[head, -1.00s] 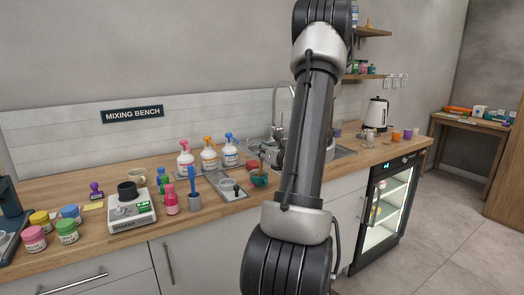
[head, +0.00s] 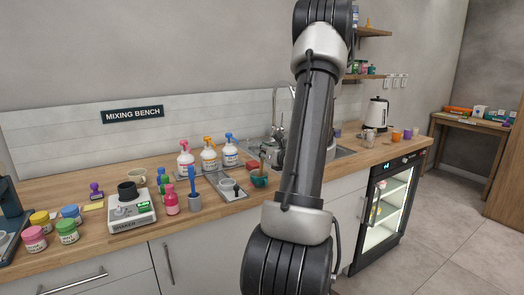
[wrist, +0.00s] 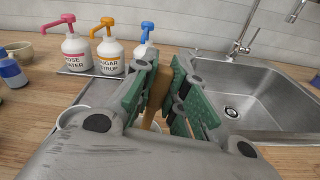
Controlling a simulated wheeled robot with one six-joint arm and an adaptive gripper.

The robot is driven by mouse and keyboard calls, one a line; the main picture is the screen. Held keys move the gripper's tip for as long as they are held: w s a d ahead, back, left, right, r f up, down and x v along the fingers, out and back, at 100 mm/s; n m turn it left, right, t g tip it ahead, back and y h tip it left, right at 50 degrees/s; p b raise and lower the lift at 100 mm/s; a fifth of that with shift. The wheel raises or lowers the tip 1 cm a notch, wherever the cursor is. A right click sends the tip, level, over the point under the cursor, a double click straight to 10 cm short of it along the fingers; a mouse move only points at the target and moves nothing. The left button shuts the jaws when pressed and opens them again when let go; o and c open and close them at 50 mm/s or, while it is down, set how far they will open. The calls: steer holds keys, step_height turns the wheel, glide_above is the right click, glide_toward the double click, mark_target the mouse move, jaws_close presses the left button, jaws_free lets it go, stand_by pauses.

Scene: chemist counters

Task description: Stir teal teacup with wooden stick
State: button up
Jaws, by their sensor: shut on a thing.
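The teal teacup (head: 259,180) stands on the wooden counter in the head view, just left of my arm and right of the grey tray. The wooden stick (wrist: 157,92) is between the green-padded fingers of my gripper (wrist: 160,95) in the wrist view, and the gripper is shut on it. In the head view the stick (head: 262,161) stands nearly upright over the teacup, and its lower end seems to be inside the cup. The cup's inside and the stick's tip are hidden. My forearm covers part of the counter right of the cup.
Pump bottles (head: 208,155) stand behind the grey tray (head: 234,195), which holds small dishes. A metal sink (wrist: 250,95) with a faucet (wrist: 240,45) lies to the right. A shaker (head: 131,207) and several jars stand farther left. A kettle (head: 376,112) is at the far right.

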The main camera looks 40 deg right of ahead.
steer(key=shift+w, duration=0.35)
steer(key=shift+w+d+r, duration=0.1)
steer(key=shift+d+r, duration=0.1)
steer(key=shift+r, duration=0.7)
steer(key=shift+d+r, duration=0.15)
steer(key=shift+r, duration=0.8)
steer(key=shift+w+d+r, duration=0.1)
steer(key=shift+d+r, duration=0.1)
steer(key=shift+r, duration=0.7)
steer(key=shift+s, duration=0.1)
steer(key=shift+r, duration=2.5)
